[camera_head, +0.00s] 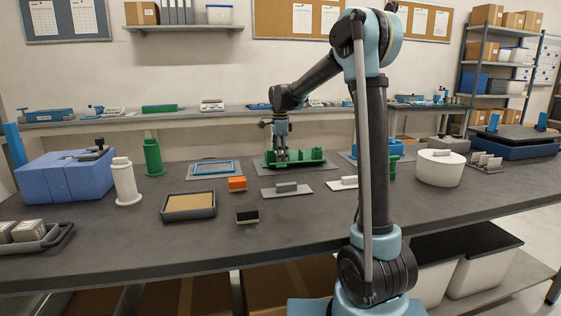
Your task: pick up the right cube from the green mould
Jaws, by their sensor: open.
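The green mould (308,156) lies on a grey plate (316,165) near the back middle of the table in the head view. It is a long, low green block with raised walls. My gripper (280,157) points down at the left part of the mould, its fingers at or just above it. It is open. No cube can be made out in the mould at this size; the gripper and the mould walls hide part of the inside. Whether the fingers touch the mould cannot be told.
Green (153,158) and white (126,182) cylinders stand left. A white round drum (440,169) stands right.

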